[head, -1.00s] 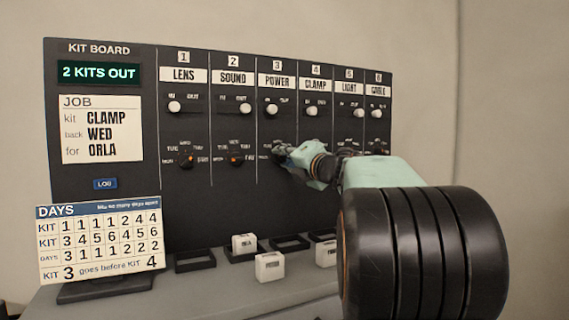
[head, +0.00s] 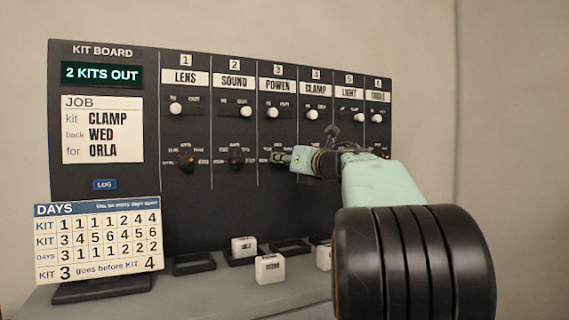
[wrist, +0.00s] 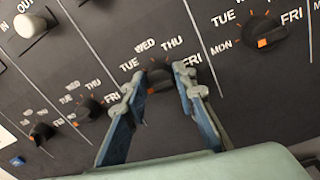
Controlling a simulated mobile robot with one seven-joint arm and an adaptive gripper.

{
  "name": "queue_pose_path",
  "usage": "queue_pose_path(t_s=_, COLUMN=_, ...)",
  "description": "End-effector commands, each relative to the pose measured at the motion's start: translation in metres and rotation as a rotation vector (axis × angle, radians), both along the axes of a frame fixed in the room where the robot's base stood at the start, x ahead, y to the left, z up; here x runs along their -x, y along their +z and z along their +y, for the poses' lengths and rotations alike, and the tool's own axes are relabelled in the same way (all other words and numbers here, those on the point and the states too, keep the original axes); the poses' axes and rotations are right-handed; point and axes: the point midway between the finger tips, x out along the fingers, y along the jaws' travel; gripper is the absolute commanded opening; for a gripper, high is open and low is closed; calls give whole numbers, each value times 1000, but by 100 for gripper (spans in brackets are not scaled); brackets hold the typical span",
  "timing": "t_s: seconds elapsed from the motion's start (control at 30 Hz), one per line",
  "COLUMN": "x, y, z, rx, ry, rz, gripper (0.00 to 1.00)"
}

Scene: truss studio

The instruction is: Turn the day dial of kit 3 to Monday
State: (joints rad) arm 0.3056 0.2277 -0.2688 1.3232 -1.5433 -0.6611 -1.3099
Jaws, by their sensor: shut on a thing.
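The kit 3 day dial (wrist: 159,76) is a dark knob on the black kit board (head: 215,210), under the POWER column. TUE, WED, THU and FRI show around it in the wrist view; its MON label is hidden there. My gripper (wrist: 157,88) is shut on this dial, one finger on each side of it.
The kit 2 dial (wrist: 89,108) and the kit 4 dial (wrist: 262,32) flank it closely. A DAYS card (head: 98,240) stands at the left. White blocks (head: 270,268) and dark trays (head: 194,264) sit on the grey ledge below. The lower board is clear.

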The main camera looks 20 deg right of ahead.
Motion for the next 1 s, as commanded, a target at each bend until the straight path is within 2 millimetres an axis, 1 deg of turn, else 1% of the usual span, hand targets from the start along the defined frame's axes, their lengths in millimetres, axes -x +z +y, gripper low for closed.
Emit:
queue_pose_path(t_s=0.03, x=-1, y=-4, z=0, rx=11, ry=1, rz=6, gripper=1)
queue_pose_path(t_s=0.6, x=-1, y=-4, z=0, rx=39, ry=1, rz=5, gripper=1)
queue_pose_path(t_s=0.63, x=-1, y=-4, z=0, rx=39, ry=1, rz=5, gripper=28)
queue_pose_path(t_s=0.7, x=0, y=-3, z=0, rx=39, ry=1, rz=4, gripper=36)
queue_pose_path(t_s=0.77, x=0, y=-3, z=0, rx=38, ry=0, rz=3, gripper=42)
queue_pose_path(t_s=1.0, x=0, y=-1, z=0, rx=37, ry=0, rz=1, gripper=42)
